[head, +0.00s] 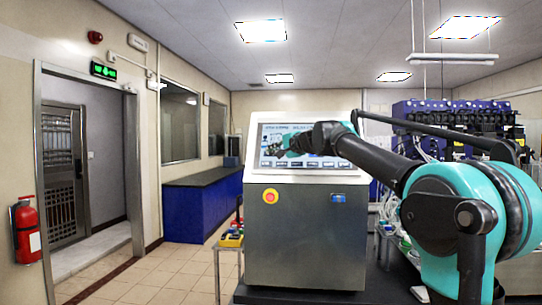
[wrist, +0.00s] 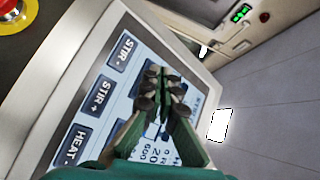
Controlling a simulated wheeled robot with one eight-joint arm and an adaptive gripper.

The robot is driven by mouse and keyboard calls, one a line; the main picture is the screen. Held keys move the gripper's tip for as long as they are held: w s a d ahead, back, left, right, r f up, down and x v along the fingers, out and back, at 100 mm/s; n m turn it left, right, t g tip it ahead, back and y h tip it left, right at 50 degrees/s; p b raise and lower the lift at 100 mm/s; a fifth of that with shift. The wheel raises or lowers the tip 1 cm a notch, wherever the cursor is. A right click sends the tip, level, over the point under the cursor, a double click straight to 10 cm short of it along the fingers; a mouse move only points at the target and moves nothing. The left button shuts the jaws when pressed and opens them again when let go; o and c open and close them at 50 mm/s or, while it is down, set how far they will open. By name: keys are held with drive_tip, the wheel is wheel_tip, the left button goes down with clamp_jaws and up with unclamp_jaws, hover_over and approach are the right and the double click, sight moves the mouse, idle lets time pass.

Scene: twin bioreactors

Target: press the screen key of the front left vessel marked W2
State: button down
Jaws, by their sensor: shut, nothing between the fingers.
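The touch screen (head: 345,163) is set in the sloped top of a grey steel cabinet (head: 305,235), with a row of keys along its lower edge. In the wrist view the screen is turned on its side. Its keys there read STIR - (wrist: 117,47), STIR + (wrist: 99,96) and HEAT (wrist: 73,145), the last partly cut off. My gripper (wrist: 162,82) is shut and empty, with its fingers in front of the screen and hiding part of it. I cannot tell whether the fingertips touch the screen. I cannot make out a W2 mark or the front left vessel.
A red emergency button (head: 270,196) on a yellow ring sits below the screen, and a blue switch (head: 338,198) is to its right. Blue-framed equipment (head: 440,115) stands behind my arm. A fire extinguisher (head: 26,230) is at the far left. The tiled floor left of the cabinet looks mostly clear.

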drive_tip(key=shift+w+f, duration=0.1)
drive_tip(key=shift+w+f, duration=0.15)
drive_tip(key=shift+w, duration=0.1)
drive_tip(key=shift+w+f, duration=0.15)
drive_tip(key=shift+w, duration=0.2)
idle(0.8)
drive_tip(key=shift+s, duration=0.1)
drive_tip(key=shift+s+r, duration=0.4)
drive_tip(key=shift+s, duration=0.25)
drive_tip(key=s, duration=0.1)
drive_tip(key=s+r, duration=0.1)
drive_tip(key=s, duration=0.1)
drive_tip(key=s+r, duration=0.1)
drive_tip(key=shift+s+r, duration=0.15)
drive_tip(key=shift+r, duration=0.1)
idle(0.4)
idle(0.5)
